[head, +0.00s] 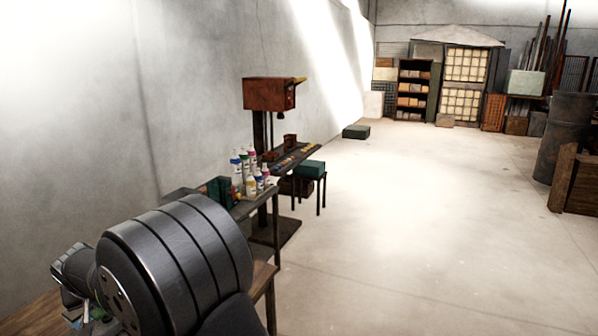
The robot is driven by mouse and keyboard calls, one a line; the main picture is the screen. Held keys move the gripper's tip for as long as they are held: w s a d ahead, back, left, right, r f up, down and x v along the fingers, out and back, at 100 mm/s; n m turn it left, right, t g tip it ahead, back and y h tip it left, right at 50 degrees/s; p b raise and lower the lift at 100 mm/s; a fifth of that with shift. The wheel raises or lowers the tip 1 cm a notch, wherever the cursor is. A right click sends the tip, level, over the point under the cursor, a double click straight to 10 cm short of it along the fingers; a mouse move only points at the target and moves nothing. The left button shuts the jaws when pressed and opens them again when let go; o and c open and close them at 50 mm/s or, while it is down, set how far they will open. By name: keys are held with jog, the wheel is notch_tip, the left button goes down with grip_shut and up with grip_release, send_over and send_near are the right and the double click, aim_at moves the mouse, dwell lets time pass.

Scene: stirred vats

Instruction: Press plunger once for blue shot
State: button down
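No plunger can be made out in the head view. A cluster of white bottles (250,173) with coloured labels and caps, some blue, stands on a dark table beyond my arm; they are too small to tell whether any has a plunger. My own large dark arm link fills the lower left and hides much of the near wooden table (262,284). Small green and blue bits show at the bottom left edge beside my arm, too cut off to name. My gripper's fingers do not show.
Behind the bottles stands a red-brown machine (270,94) on a post, with a narrow bench (310,152) beside it. A stool (309,185) with a green top is near. A wall runs along the left. The concrete floor (430,220) is clear; a wooden crate (578,185) stands at right.

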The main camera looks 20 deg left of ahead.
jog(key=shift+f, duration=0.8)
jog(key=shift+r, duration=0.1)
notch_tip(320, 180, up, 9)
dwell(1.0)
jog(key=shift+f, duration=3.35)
